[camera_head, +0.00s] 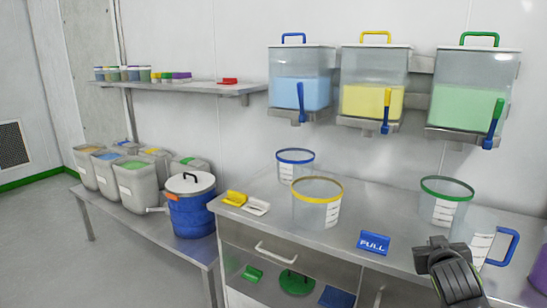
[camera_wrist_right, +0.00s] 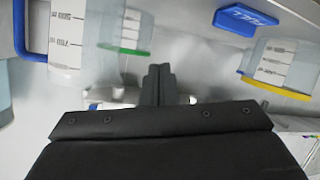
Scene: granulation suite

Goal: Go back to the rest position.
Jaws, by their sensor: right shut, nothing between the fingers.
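My right gripper (camera_head: 437,250) is over the front right part of the steel counter (camera_head: 340,238) in the head view. In the right wrist view its two dark fingers (camera_wrist_right: 158,82) are together with nothing between them. A clear jug with a blue handle (camera_head: 506,246) stands just right of the gripper in the head view. The jug (camera_wrist_right: 66,38) also shows at the upper left of the wrist view. My left gripper is not in view.
A blue "FULL" sign (camera_head: 374,244) lies left of the gripper. Yellow-rimmed (camera_head: 317,208), green-rimmed (camera_head: 443,207) and blue-rimmed (camera_head: 294,168) clear containers stand on the counter. Blue (camera_head: 301,92), yellow (camera_head: 371,102) and green (camera_head: 470,105) filled bins hang on the wall above.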

